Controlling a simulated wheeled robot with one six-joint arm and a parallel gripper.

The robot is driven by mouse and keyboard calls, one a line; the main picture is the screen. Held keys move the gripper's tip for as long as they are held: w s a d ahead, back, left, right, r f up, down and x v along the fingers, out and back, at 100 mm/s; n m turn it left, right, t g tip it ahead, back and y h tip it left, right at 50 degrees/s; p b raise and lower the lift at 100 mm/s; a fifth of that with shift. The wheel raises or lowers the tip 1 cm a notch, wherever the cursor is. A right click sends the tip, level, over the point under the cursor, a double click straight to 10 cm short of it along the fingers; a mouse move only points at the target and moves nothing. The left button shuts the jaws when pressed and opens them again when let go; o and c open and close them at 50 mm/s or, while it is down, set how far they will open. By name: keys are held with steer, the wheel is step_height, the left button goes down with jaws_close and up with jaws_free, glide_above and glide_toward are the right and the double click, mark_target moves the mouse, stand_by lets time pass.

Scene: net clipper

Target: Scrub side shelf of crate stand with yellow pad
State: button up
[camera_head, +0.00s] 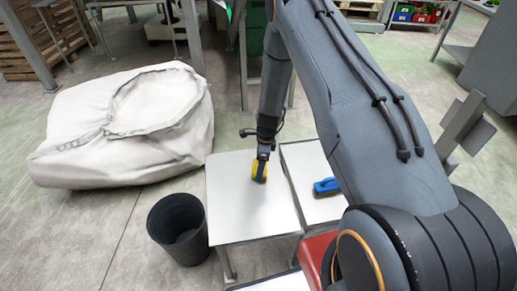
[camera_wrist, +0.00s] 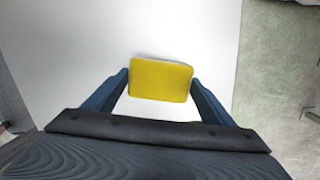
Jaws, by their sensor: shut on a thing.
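A yellow pad (camera_wrist: 160,79) is held between the two fingers of my gripper (camera_wrist: 160,92) in the wrist view. I cannot tell for sure whether the pad touches the surface. The shelf surface (camera_wrist: 80,50) looks plain and white around the pad in the wrist view.
A blue-handled tool (camera_head: 327,186) lies on the adjoining white surface (camera_head: 305,160) to the right. A black bin (camera_head: 179,230) stands on the floor by the shelf's left side. A large white sack (camera_head: 125,125) lies at left. A red object (camera_head: 315,258) is partly hidden by my arm.

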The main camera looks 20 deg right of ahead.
step_height(320, 180, up, 2)
steer(key=shift+w+d+r+p, duration=0.15)
steer(key=shift+p, duration=0.35)
step_height(320, 180, up, 2)
steer(key=shift+r+p, duration=0.1)
steer(key=shift+p, duration=0.5)
steer(key=shift+r+p, duration=1)
steer(key=shift+r, duration=0.8)
steer(key=shift+a, duration=0.25)
